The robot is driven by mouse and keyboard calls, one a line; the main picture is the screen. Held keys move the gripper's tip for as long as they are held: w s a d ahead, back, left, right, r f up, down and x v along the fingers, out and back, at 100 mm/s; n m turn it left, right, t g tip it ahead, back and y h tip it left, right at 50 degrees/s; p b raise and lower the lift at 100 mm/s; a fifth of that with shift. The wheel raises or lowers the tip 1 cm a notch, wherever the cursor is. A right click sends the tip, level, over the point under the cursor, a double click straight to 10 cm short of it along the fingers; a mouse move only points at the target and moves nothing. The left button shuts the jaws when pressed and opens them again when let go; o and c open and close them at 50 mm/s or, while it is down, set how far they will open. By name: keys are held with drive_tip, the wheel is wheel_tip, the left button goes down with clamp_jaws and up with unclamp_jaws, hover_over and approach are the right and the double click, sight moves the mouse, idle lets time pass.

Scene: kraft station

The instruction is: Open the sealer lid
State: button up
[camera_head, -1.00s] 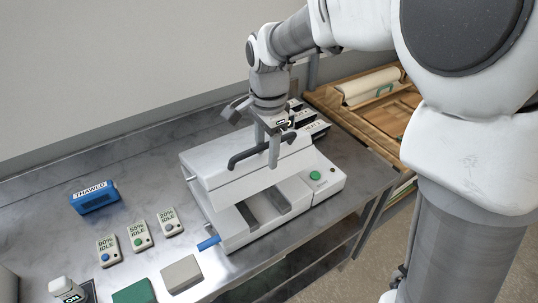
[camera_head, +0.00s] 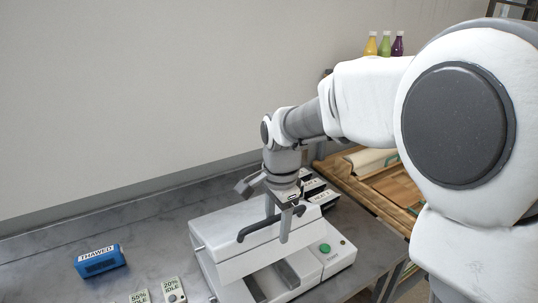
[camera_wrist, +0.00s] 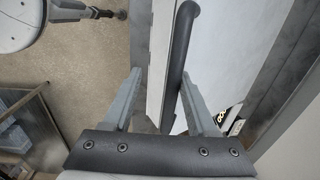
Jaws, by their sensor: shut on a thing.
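The sealer (camera_head: 338,262) is a white machine on the steel table, with a green button (camera_head: 325,247). Its white lid (camera_head: 232,255) stands raised at the front, with a gap above the grey bed (camera_head: 270,282). A dark bar handle (camera_head: 256,229) runs along the lid's top; it also shows in the wrist view (camera_wrist: 181,45). My gripper (camera_head: 285,222) is at the handle's right part, shut on it. In the wrist view my gripper's fingers (camera_wrist: 160,88) reach toward the bar, which passes close to the right finger. The lid's hinge is not clear.
A blue THAWED box (camera_head: 100,262) and labelled IDLE tags (camera_head: 173,290) lie left of the sealer. Dark labelled boxes (camera_head: 318,190) stand behind it. A wooden tray (camera_head: 385,190) and several bottles (camera_head: 384,45) are at the right back. The table behind the sealer's left is clear.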

drive_tip(key=shift+w+a+r+p, duration=0.2)
drive_tip(key=shift+r+p, duration=0.5)
drive_tip(key=shift+r, duration=0.4)
drive_tip(key=shift+w+a+r+p, duration=0.1)
drive_tip(key=shift+w+r+p, duration=0.1)
drive_tip(key=shift+r+p, duration=0.7)
drive_tip(key=shift+w+a+r+p, duration=0.15)
drive_tip(key=shift+r+p, duration=0.35)
drive_tip(key=shift+r, duration=0.8)
wheel_tip(320, 180, up, 11)
drive_tip(key=w+a, duration=0.1)
drive_tip(key=w, duration=0.1)
drive_tip(key=shift+w+a, duration=0.3)
drive_tip(key=shift+w, duration=0.05)
drive_tip(key=s+d+f+n+t+b, duration=0.25)
drive_tip(key=s+d+n+b, duration=0.2)
drive_tip(key=s+d, duration=0.6)
drive_tip(key=s+d+f+n+t+b, duration=0.2)
drive_tip(key=s+d+f+n, duration=0.4)
drive_tip(key=s+f, duration=0.3)
drive_tip(key=s+d+b, duration=0.1)
drive_tip(key=s, duration=0.1)
drive_tip(key=shift+s+d+f+n+t, duration=0.15)
drive_tip(key=shift+s+d+n+t, duration=0.2)
